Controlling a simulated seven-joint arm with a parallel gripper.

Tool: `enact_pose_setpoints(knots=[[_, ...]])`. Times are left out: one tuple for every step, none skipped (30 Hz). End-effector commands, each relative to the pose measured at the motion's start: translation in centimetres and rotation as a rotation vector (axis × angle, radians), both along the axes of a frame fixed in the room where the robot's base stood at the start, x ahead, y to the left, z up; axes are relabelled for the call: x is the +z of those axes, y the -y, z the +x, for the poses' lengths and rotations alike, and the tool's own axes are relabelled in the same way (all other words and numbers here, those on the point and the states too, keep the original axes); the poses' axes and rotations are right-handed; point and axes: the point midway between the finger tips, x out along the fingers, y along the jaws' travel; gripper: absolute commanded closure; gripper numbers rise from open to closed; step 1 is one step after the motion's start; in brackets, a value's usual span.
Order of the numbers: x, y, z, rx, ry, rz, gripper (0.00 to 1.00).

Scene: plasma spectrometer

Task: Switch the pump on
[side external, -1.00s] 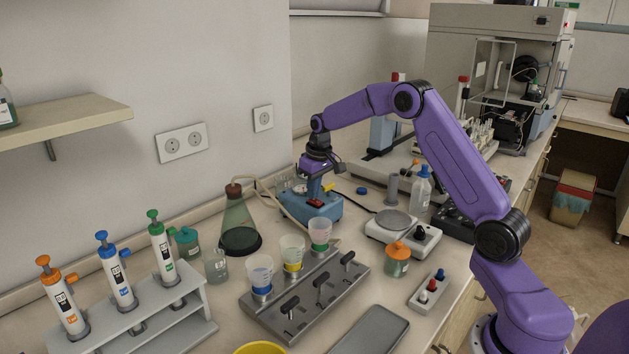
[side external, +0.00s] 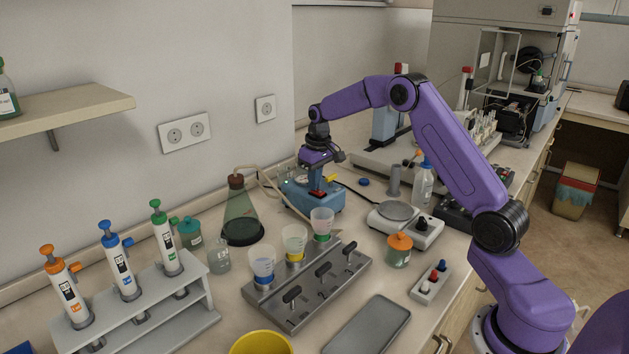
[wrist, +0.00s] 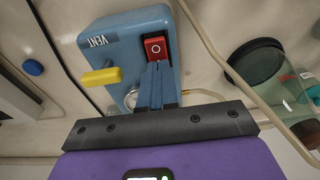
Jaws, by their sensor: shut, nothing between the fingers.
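The pump is a blue box (side external: 298,199) on the bench, in the middle of the side external view. It also shows in the wrist view (wrist: 128,32). On its top is a red rocker switch (wrist: 155,46) marked with a white circle; the end nearer my fingers is partly hidden by them. The switch shows as a small red patch in the side view (side external: 317,194). My gripper (wrist: 158,66) is shut and empty, its blue fingertips right at the switch's near end. I cannot tell whether they touch it. A yellow lever (wrist: 101,77) beside the VENT label sticks out of the pump.
A hose runs from the pump to a green flask (side external: 240,212) on its left. A filter manifold (side external: 300,310) with several cups stands in front. A hotplate-like balance (side external: 405,228) stands to the right. A grey tray (side external: 368,332) lies near the front edge.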

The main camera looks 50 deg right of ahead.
Motion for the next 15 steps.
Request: enact_pose_setpoints(knots=[[-0.5, 0.0, -0.7, -0.001, -0.022, 0.003, 1.00], [-0.5, 0.0, -0.8, -0.001, -0.023, 0.003, 1.00], [-0.4, 0.0, -1.0, -0.001, -0.023, 0.003, 1.00], [-0.4, 0.0, -1.1, -0.001, -0.024, 0.003, 1.00], [-0.4, 0.0, -1.3, -0.001, -0.025, 0.003, 1.00], [-0.4, 0.0, -1.4, -0.001, -0.024, 0.003, 1.00], [-0.3, 0.0, -1.5, -0.002, -0.024, 0.003, 1.00], [-0.3, 0.0, -1.7, -0.002, -0.024, 0.003, 1.00], [-0.3, 0.0, -1.8, -0.002, -0.023, 0.002, 1.00], [-0.2, 0.0, -1.8, -0.002, -0.022, 0.002, 1.00], [-0.2, 0.0, -1.8, -0.001, -0.021, 0.002, 1.00], [-0.2, 0.0, -1.8, -0.001, -0.021, 0.002, 1.00], [-0.2, 0.0, -1.8, -0.001, -0.020, 0.002, 1.00], [-0.2, 0.0, -1.8, -0.001, -0.019, 0.002, 1.00], [-0.1, 0.0, -1.8, -0.001, -0.018, 0.002, 1.00]])
